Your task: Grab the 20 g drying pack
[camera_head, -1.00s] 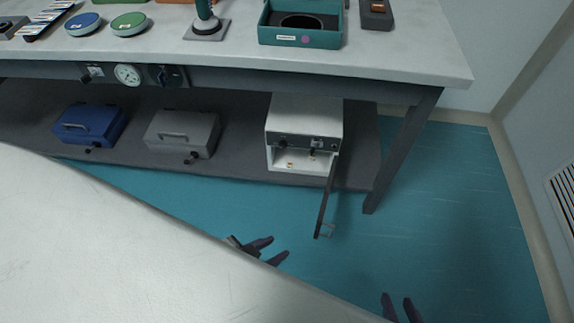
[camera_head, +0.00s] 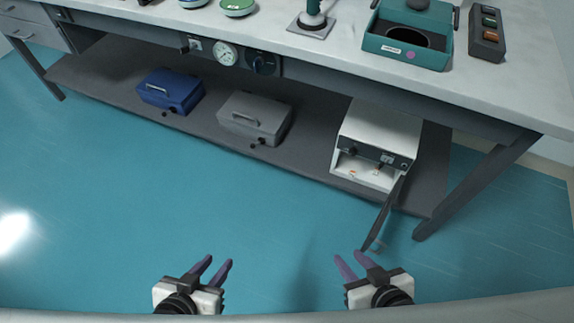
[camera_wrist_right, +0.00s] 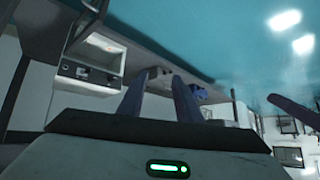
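A white cabinet (camera_head: 381,132) stands on the lower shelf with its front door (camera_head: 384,214) swung open toward me. Small orange-brown items (camera_head: 352,178) lie on its floor inside; they are too small to tell whether one is the 20 g drying pack. The cabinet opening also shows in the right wrist view (camera_wrist_right: 98,50). My left gripper (camera_head: 216,266) is open and empty above the floor, left of the cabinet. My right gripper (camera_head: 351,262) is open and empty, in front of the cabinet and a little left of its door.
A blue case (camera_head: 171,91) and a grey case (camera_head: 255,118) stand on the lower shelf (camera_head: 309,145). The table top above holds a teal box (camera_head: 408,38) and a dark button unit (camera_head: 487,38). A table leg (camera_head: 470,190) stands right of the cabinet. The floor (camera_head: 110,190) is clear.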

